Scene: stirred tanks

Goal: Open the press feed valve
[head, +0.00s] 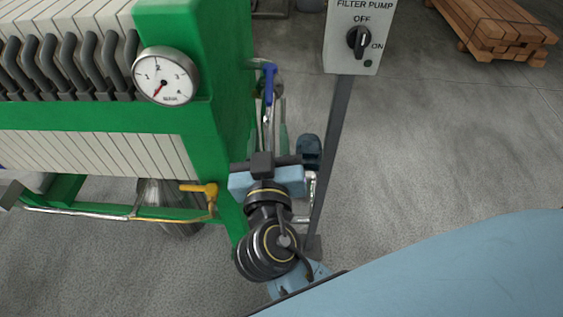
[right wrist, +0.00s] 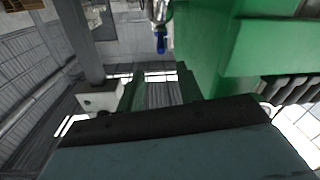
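A valve with a blue lever handle (head: 269,84) sits on a metal pipe at the right side of the green filter press (head: 225,60). The blue handle also shows at the top of the right wrist view (right wrist: 161,45). No label tells which valve is the press feed valve. A second valve with a yellow handle (head: 203,189) is low on the press front. My right gripper (head: 265,166) is just below the blue handle in the head view, apart from it. Its fingers are not clearly seen, so its opening cannot be told. My left gripper is out of view.
A filter pump switch box (head: 358,40) on a slanting post (head: 333,145) stands right of the valve, its knob near upright. A pressure gauge (head: 165,75) juts from the press. Timber (head: 495,28) lies at the back right.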

